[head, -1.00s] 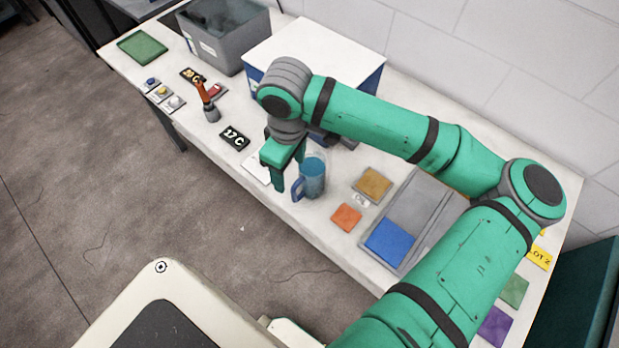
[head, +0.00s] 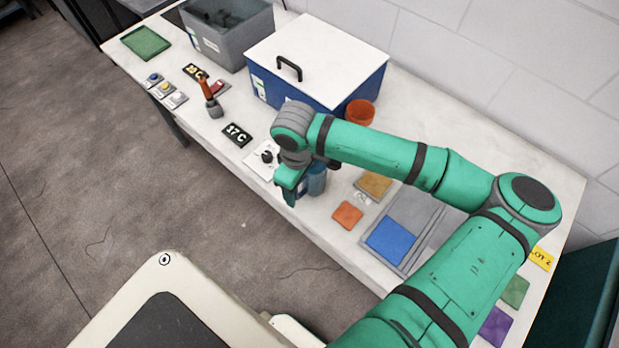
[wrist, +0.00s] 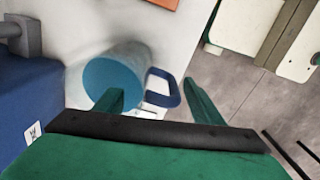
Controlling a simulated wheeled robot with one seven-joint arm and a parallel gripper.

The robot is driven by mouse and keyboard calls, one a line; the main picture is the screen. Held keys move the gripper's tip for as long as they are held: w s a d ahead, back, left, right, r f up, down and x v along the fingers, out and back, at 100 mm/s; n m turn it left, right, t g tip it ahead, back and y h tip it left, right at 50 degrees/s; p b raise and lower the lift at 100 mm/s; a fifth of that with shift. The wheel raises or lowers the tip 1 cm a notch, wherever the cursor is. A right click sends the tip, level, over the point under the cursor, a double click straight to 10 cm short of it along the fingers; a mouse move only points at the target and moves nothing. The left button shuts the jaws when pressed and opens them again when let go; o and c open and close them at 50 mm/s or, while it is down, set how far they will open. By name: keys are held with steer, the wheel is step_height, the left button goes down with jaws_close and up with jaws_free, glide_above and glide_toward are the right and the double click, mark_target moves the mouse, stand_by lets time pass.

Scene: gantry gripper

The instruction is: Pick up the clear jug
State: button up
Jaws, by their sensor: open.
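The clear jug (head: 317,181) with blue contents stands near the front edge of the white table, partly hidden behind my gripper in the head view. In the wrist view the jug (wrist: 108,82) shows its blue contents, and its blue handle (wrist: 168,92) lies between my two fingers. My gripper (head: 288,196) is open at the jug's handle side; the fingers also show in the wrist view (wrist: 150,92). The left finger overlaps the jug's body there, and the right finger is beyond the handle. I cannot tell whether either finger touches the jug.
A blue box with a white lid (head: 318,58) stands behind the jug, with an orange pot (head: 360,112) beside it. An orange square (head: 347,215) and a grey tray (head: 403,262) lie to the right. A 37 C display (head: 237,134) is to the left.

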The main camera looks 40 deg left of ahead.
steer(key=shift+f, duration=0.85)
steer(key=c, duration=1.5)
